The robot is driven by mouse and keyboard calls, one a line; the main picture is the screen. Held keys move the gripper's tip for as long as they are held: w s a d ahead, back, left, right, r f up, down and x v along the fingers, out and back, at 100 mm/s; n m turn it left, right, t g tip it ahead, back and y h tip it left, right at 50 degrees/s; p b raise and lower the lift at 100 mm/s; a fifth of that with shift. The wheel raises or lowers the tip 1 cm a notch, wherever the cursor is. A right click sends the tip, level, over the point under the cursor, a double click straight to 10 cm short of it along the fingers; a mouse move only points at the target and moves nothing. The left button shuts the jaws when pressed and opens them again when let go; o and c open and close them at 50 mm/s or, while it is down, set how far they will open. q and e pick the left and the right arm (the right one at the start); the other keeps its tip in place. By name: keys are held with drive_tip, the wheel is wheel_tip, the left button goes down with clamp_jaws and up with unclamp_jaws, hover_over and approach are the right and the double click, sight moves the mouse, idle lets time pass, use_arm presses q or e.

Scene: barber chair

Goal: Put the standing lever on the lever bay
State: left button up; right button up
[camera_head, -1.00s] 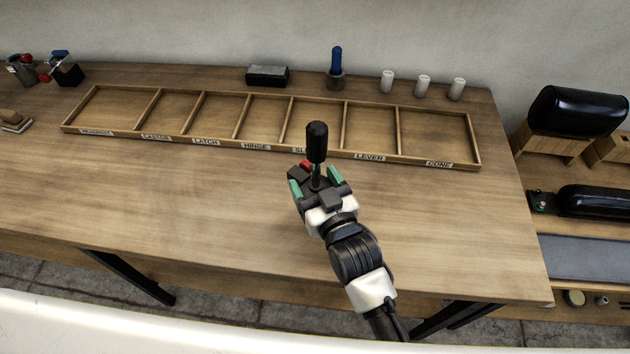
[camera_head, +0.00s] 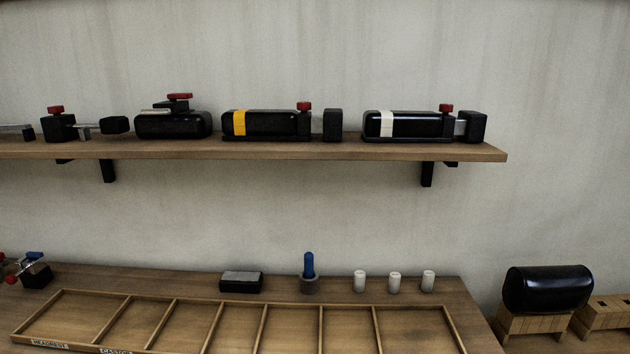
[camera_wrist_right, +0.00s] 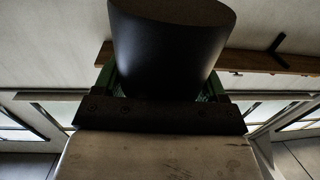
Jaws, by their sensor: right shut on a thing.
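In the right wrist view my right gripper (camera_wrist_right: 160,88) is shut, its green fingers on either side of a large dark cylinder, part of the standing lever (camera_wrist_right: 170,45). The lever fills the upper middle of that view; its lower part is hidden. Neither gripper shows in the head view. The wooden divided tray is cut off at the bottom of the head view. The lever bay (camera_head: 347,333), second from the right, looks empty in its visible part; its label is out of frame.
Behind the tray stand a dark block (camera_head: 241,282), a blue-handled tool in a cup (camera_head: 309,273) and white cylinders (camera_head: 394,283). A wall shelf (camera_head: 280,149) above holds black parts with red knobs. A black roll (camera_head: 548,288) lies on a wooden stand at right.

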drive_tip(key=shift+s+d+r+h, duration=0.15)
drive_tip(key=shift+s+d+r, duration=0.1)
drive_tip(key=shift+d, duration=0.2)
drive_tip(key=shift+s+d+r+h, duration=0.15)
drive_tip(key=shift+s+d, duration=0.1)
drive_tip(key=shift+d, duration=0.2)
